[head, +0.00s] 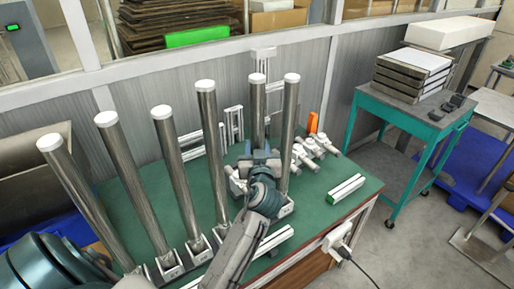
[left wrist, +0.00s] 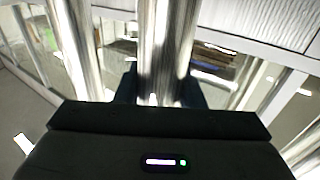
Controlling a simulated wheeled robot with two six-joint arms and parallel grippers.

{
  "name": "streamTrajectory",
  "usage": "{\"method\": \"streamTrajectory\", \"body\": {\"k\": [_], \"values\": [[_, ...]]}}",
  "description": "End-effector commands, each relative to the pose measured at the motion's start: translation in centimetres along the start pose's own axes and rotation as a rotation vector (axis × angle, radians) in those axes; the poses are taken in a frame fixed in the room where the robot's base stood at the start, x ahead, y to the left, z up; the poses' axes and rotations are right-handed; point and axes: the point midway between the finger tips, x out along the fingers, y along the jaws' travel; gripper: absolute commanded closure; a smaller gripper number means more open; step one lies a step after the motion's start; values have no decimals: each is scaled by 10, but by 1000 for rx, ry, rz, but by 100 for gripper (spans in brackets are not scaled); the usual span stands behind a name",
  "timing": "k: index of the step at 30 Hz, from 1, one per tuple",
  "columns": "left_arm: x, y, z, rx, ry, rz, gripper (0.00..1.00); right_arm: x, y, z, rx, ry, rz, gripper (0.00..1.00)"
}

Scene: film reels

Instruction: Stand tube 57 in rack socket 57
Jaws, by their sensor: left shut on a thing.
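My left gripper (head: 262,160) is shut on a shiny metal tube (head: 257,110), which stands about upright above the green table (head: 325,180). In the left wrist view this tube (left wrist: 165,50) runs up between the fingers. Its lower end is hidden behind my gripper and wrist, so I cannot tell whether it sits in a socket. Just right of it stands another white-capped tube (head: 290,115). Several more white-capped tubes lean in a row to the left, such as this one (head: 208,140), with metal sockets (head: 198,247) at their feet. No numbers are readable. My right gripper is out of view.
Metal fittings (head: 318,145) and an orange object (head: 312,122) lie right of the tubes. A white bar (head: 345,188) lies near the table's right side. A teal cart (head: 405,115) stands at the right. Neighbouring tubes stand close on both sides of my gripper.

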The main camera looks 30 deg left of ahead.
Motion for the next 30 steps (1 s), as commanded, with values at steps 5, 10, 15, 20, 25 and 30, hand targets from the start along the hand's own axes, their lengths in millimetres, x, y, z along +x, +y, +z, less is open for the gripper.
{"method": "streamTrajectory", "body": {"k": [5,10,15,20,25,30], "values": [[0,0,2,-1,3,0,63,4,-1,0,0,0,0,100],[0,0,2,-1,2,0,56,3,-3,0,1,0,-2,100],[-1,0,4,0,-2,0,56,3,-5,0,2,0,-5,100],[-12,1,4,-1,-2,1,56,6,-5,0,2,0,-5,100],[-25,0,4,-1,-2,0,56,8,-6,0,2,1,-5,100],[-39,1,5,-3,-2,1,56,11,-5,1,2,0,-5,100]]}}
